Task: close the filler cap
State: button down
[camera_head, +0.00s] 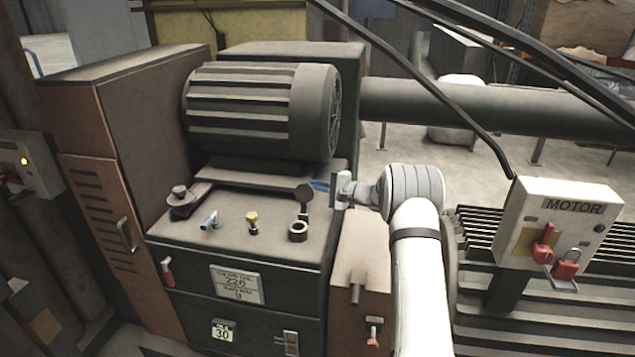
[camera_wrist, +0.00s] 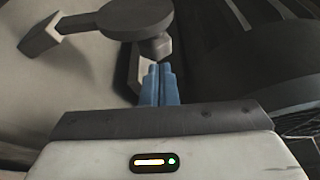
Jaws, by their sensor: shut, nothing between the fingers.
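The filler cap (camera_head: 304,192) is a dark round disc. In the head view it stands raised on a short stem above the open ring-shaped filler neck (camera_head: 298,231) on the machine's top. In the wrist view the cap (camera_wrist: 133,18) is a large dark disc at the top. My gripper (camera_head: 319,185) is just right of the cap, its blue fingers partly hidden by its own body. In the wrist view my gripper (camera_wrist: 160,69) has its blue fingertips together and empty, close below the disc's edge. I cannot tell whether they touch it.
A second, closed dark cap (camera_head: 180,194), a small silver lever (camera_head: 210,221) and a yellow knob (camera_head: 252,220) stand left of the neck. The large finned motor (camera_head: 258,110) rises behind. A MOTOR box (camera_head: 560,222) with red handles stands at right.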

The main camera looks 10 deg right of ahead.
jog(key=shift+s+a+r, duration=0.1)
jog(key=shift+s, duration=0.2)
jog(key=shift+b, duration=0.45)
jog(key=shift+s+b, duration=0.1)
jog(key=shift+b, duration=0.4)
jog(key=shift+r+n+b, duration=0.1)
jog(key=shift+n+b, duration=0.3)
jog(key=shift+b, duration=0.1)
